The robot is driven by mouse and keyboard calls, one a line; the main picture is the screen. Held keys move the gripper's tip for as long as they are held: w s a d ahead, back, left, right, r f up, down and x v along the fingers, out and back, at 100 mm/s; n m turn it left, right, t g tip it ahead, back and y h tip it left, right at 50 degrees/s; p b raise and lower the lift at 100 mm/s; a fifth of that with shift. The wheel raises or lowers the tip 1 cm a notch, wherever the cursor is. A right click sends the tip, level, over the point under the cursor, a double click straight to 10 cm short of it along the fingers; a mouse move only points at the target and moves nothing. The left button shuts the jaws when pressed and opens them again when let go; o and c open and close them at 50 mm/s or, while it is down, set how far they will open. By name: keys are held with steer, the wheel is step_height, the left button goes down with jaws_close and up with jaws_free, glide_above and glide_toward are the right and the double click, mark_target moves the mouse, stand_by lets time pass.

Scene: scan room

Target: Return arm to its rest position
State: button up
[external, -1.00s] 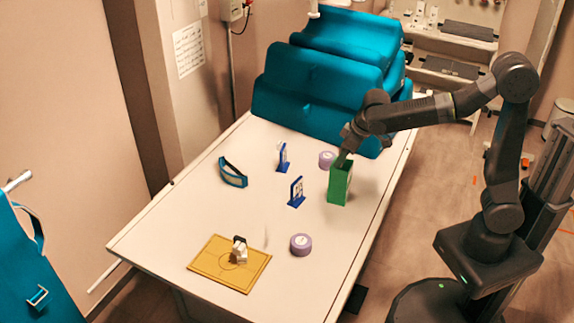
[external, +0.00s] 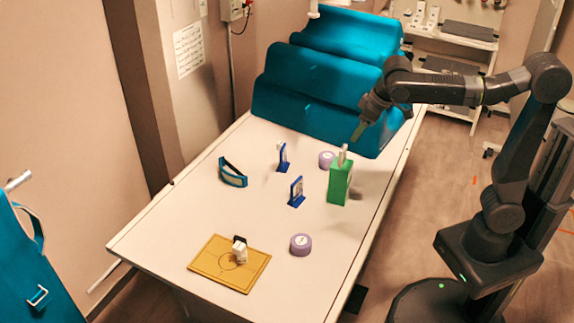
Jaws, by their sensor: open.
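My gripper (external: 358,133) is open and empty. It hangs in the air above and a little to the right of the green box (external: 340,184), clear of it. My arm reaches in from the right side, with its forearm nearly level. The green box stands upright on the white table (external: 235,275) near its right edge. A small pale piece (external: 343,153) sticks up out of the top of the box.
Two blue stands (external: 297,192), (external: 283,158), two purple rolls (external: 301,244), (external: 327,159) and a blue curved band (external: 233,174) are on the table. A yellow board (external: 212,263) at the front carries a small white item (external: 240,252). Teal cushions (external: 310,108) rise at the back.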

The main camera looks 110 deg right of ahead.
mark_target(345, 152)
steer(key=shift+a+r, duration=0.1)
steer(key=shift+r, duration=0.15)
steer(key=x, duration=1.2)
steer(key=shift+s+f, duration=0.1)
steer(key=shift+r, duration=1.7)
